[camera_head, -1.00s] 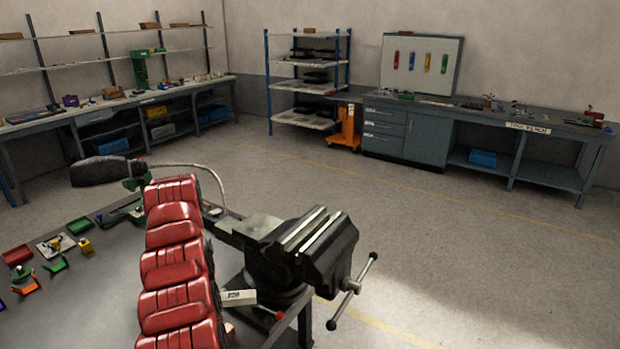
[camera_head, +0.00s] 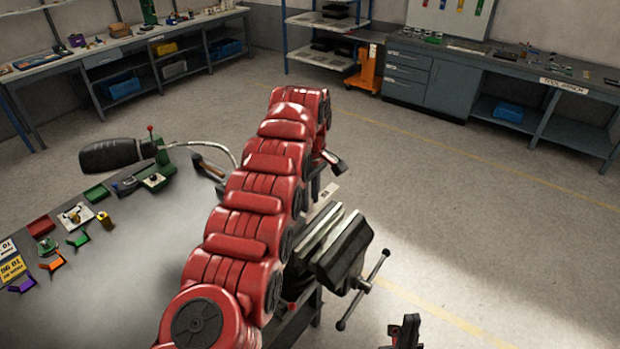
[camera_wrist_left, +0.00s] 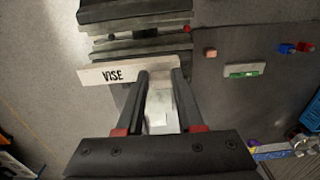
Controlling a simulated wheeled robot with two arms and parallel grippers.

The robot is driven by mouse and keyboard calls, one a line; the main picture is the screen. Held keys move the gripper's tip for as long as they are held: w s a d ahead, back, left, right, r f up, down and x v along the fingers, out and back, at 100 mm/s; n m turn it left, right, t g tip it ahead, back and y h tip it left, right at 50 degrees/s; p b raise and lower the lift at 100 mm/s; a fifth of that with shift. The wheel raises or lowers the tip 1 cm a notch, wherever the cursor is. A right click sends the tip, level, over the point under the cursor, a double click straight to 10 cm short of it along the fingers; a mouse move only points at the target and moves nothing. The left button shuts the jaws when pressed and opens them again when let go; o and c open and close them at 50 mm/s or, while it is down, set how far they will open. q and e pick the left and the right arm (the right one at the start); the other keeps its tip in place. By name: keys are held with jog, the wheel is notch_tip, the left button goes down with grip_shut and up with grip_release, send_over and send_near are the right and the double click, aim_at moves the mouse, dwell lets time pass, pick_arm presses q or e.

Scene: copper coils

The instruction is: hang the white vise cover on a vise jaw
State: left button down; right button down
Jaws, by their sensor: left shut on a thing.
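The white vise cover, marked "VISE" (camera_wrist_left: 115,73), is between the fingertips of my left gripper (camera_wrist_left: 158,82) in the left wrist view. The gripper is shut on it, and a white part of it extends back between the fingers. In the head view the cover (camera_head: 327,194) shows beside my red left arm, at the far side of the vise. The vise (camera_head: 345,255) has dark, roughly parallel jaws; my arm hides part of it. In the wrist view its jaws (camera_wrist_left: 140,47) lie just beyond the cover; contact cannot be told. My right gripper (camera_head: 405,332) shows partly at the bottom edge.
The vise handle (camera_head: 362,287) sticks out to the right. The grey worktable (camera_head: 130,285) holds small coloured parts, a green tool (camera_head: 155,165) and a hammer (camera_head: 208,167) on its left side. Open floor lies right of the vise.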

aim_at(310, 212)
pick_arm(q)
jog(key=shift+s+f+b, duration=0.2)
jog(key=shift+s+b, duration=0.1)
jog(key=shift+s+f, duration=0.15)
jog(key=shift+f, duration=0.1)
jog(key=f+b, duration=0.1)
jog(key=f, duration=0.1)
jog(key=f+b, duration=0.2)
jog(key=shift+w+f, duration=0.2)
jog(key=shift+f, duration=0.1)
jog(key=shift+f+b, duration=0.45)
jog(key=shift+b, duration=0.05)
jog(key=shift+s+b, duration=0.1)
jog(key=shift+b, duration=0.35)
jog(key=shift+r+b, duration=0.1)
jog(key=shift+b, duration=0.25)
dwell(0.4)
jog(key=shift+f+b, duration=0.35)
jog(key=shift+f+b, duration=0.35)
